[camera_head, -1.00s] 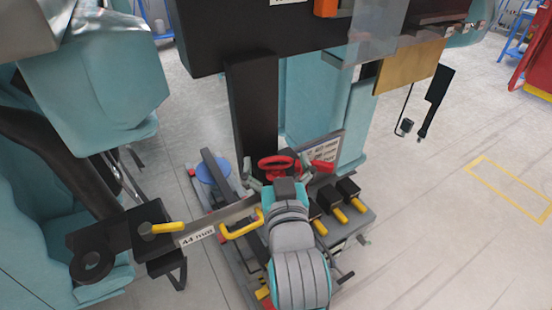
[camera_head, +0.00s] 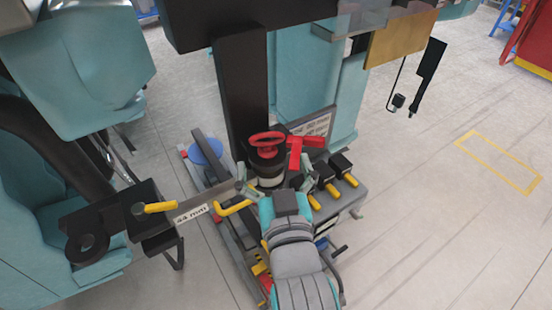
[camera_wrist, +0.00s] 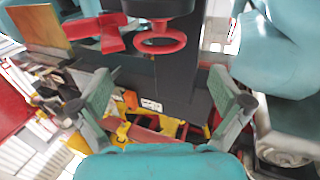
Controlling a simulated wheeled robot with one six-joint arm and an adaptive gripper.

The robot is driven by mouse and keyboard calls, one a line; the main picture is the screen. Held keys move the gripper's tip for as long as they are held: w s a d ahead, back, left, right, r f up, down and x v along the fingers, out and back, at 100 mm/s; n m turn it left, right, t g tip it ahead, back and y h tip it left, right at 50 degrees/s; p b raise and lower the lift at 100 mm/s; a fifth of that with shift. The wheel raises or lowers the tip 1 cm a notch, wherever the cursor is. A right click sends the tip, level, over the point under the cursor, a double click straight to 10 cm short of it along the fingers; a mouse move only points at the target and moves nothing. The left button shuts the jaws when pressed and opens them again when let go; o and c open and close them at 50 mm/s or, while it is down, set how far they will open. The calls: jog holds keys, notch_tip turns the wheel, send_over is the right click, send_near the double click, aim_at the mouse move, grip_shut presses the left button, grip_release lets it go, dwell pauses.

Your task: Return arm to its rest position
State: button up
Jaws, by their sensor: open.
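My arm (camera_head: 294,252), grey and teal, reaches up from the bottom of the head view. My gripper (camera_head: 279,181) is open, with its green-grey fingers spread and empty. In the wrist view, the two fingers of my gripper (camera_wrist: 163,100) stand wide apart with nothing held between them. A red ring handle (camera_head: 267,139) on a dark round body is just beyond the fingers. A red T-shaped handle (camera_head: 304,143) is to its right. Both red handles show at the top of the wrist view, the ring (camera_wrist: 160,40) right of the T-handle (camera_wrist: 97,30).
A black post (camera_head: 240,90) rises behind the red ring. Black blocks with yellow handles (camera_head: 333,190) stand close to the right of my gripper. A bar labelled 44 mm (camera_head: 190,213) lies to its left. Teal seats (camera_head: 85,75) fill the left. Open floor (camera_head: 430,210) lies right.

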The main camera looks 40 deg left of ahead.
jog(key=s+d+f+m+t+h, duration=0.1)
jog(key=s+d+f+m+h, duration=0.15)
jog(key=d+f, duration=0.85)
jog(key=s+d+f+m+t+h, duration=0.1)
jog(key=d+f+m+h, duration=0.15)
jog(key=d+f, duration=0.75)
jog(key=s+d+f+m+h, duration=0.1)
jog(key=s+d+h, duration=0.3)
jog(key=s+d, duration=0.5)
jog(key=s+d+f+m+h, duration=0.1)
jog(key=s+d+m+h, duration=0.2)
jog(key=s+d, duration=0.6)
jog(key=shift+s+d+f+h, duration=0.2)
jog(key=shift+s+f+h, duration=0.2)
jog(key=shift+s, duration=1.5)
